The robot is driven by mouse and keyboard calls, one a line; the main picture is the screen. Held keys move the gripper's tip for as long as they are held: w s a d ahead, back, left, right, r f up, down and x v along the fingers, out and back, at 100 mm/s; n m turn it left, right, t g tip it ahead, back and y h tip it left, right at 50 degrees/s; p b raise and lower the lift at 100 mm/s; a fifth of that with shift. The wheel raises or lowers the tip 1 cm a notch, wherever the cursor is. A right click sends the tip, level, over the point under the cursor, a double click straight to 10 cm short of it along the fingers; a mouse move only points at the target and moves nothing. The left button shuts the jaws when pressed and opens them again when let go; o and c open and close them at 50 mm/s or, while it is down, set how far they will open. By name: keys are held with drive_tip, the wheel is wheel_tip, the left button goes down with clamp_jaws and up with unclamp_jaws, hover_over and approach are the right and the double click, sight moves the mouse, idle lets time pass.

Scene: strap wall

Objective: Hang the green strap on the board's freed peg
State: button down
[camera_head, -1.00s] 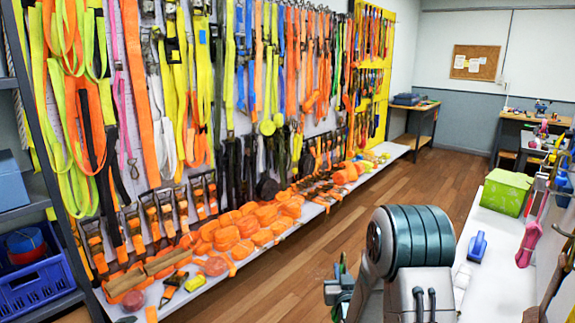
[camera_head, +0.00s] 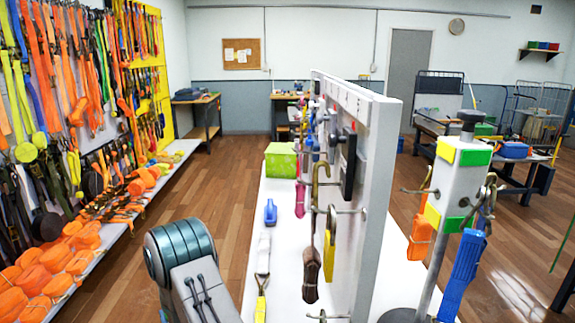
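The white board (camera_head: 368,200) stands upright on a white shelf in the middle, seen nearly edge-on. Metal pegs stick out of its left face. A brown strap (camera_head: 311,275) and a yellow strap (camera_head: 330,240) hang there, with a pink strap (camera_head: 300,190) farther back. A low peg (camera_head: 325,317) near the bottom edge shows no strap. I cannot tell which peg is the freed one, and I cannot pick out the green strap with certainty. My arm shows at the lower left; my gripper is not in view.
A post (camera_head: 450,200) with yellow and green patches stands right of the board, holding an orange strap (camera_head: 420,235) and a blue strap (camera_head: 464,270). A green box (camera_head: 280,160) sits on the white shelf (camera_head: 285,230). Wooden floor is clear between this shelf and the strap wall.

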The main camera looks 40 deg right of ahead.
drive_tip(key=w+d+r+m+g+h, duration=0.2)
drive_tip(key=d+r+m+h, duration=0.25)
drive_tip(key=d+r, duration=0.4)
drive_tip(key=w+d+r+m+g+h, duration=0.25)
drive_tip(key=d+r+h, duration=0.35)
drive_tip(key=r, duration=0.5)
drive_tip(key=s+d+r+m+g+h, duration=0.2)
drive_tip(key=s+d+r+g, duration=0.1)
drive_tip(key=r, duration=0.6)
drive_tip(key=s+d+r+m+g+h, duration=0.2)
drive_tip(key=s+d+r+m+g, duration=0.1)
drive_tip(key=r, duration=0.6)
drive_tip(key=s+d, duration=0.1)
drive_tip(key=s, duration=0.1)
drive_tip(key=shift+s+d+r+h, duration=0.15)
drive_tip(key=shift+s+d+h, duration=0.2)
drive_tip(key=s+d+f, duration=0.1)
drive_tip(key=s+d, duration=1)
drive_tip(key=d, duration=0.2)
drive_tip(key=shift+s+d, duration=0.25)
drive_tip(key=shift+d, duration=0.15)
